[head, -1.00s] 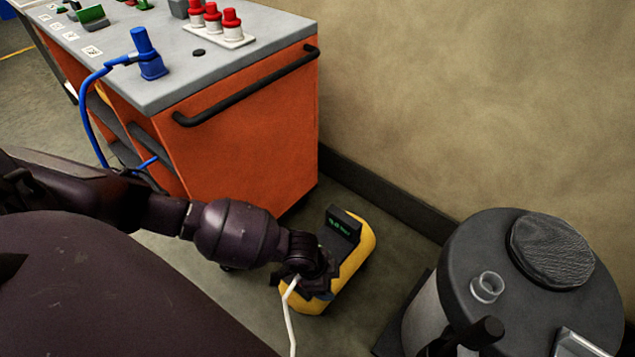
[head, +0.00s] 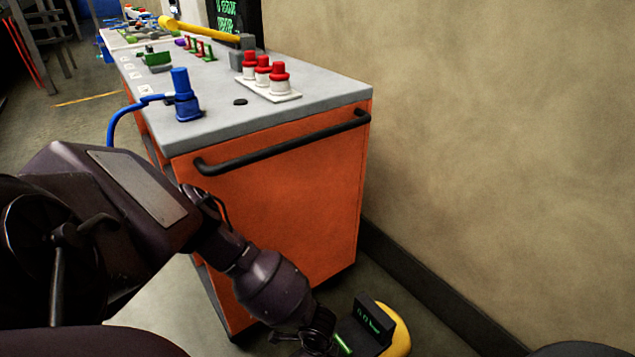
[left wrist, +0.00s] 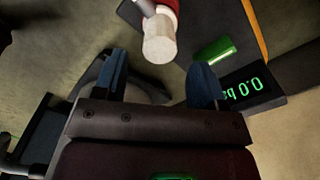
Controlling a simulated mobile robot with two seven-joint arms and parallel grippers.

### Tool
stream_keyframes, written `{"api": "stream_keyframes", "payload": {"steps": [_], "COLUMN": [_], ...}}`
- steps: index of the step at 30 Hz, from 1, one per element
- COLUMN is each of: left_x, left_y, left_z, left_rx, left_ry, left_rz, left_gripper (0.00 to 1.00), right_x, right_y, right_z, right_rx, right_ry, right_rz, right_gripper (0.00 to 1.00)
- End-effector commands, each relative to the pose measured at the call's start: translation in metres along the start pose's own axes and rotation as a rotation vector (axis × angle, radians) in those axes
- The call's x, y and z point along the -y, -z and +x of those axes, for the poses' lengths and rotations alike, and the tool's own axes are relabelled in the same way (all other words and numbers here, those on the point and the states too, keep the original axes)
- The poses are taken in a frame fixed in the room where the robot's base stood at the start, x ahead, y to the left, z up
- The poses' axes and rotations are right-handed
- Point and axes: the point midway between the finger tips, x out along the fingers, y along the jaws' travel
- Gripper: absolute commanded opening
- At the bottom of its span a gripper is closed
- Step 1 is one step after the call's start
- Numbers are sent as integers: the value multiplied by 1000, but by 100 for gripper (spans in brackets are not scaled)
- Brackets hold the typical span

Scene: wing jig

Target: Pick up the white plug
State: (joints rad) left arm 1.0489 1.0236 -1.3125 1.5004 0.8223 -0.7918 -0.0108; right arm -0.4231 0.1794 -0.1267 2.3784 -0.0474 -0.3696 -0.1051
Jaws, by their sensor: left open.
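In the left wrist view, a pale cylinder (left wrist: 159,42) with a red part behind it sits just beyond my left fingertips, near the top centre. It looks like the white plug, but its far end is cut off. My left gripper (left wrist: 160,82) is open, its two fingers apart on either side below the cylinder, with nothing between them. In the head view, my left gripper (head: 318,336) is at the bottom edge, beside a yellow unit (head: 400,330) with a black display (head: 368,320); no white plug shows there. My right gripper is not in view.
An orange cabinet (head: 270,200) with a black handle (head: 285,143) stands close behind my left arm. On its grey top are a blue plug (head: 184,98) with a cable and several red-capped parts (head: 263,70). A tan wall (head: 500,170) closes off the right.

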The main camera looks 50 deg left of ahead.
Motion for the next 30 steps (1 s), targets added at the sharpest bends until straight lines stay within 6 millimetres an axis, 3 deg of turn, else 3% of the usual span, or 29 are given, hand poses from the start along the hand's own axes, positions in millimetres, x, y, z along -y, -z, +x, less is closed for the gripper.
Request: {"api": "stream_keyframes", "payload": {"steps": [13,23,25,30], "left_x": [-5,-2,-2,-2], "left_y": [-13,-11,-11,-11], "left_z": [52,54,54,54], "left_rx": [4,-2,-2,-1], "left_ry": [-5,3,3,2], "left_rz": [-1,-2,-2,-2], "left_gripper": [65,65,59,32], "right_x": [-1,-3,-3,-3], "right_y": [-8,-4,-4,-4], "right_z": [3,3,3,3], "right_rx": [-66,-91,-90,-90], "right_ry": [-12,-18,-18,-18], "right_rz": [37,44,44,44], "right_gripper": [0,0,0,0]}}
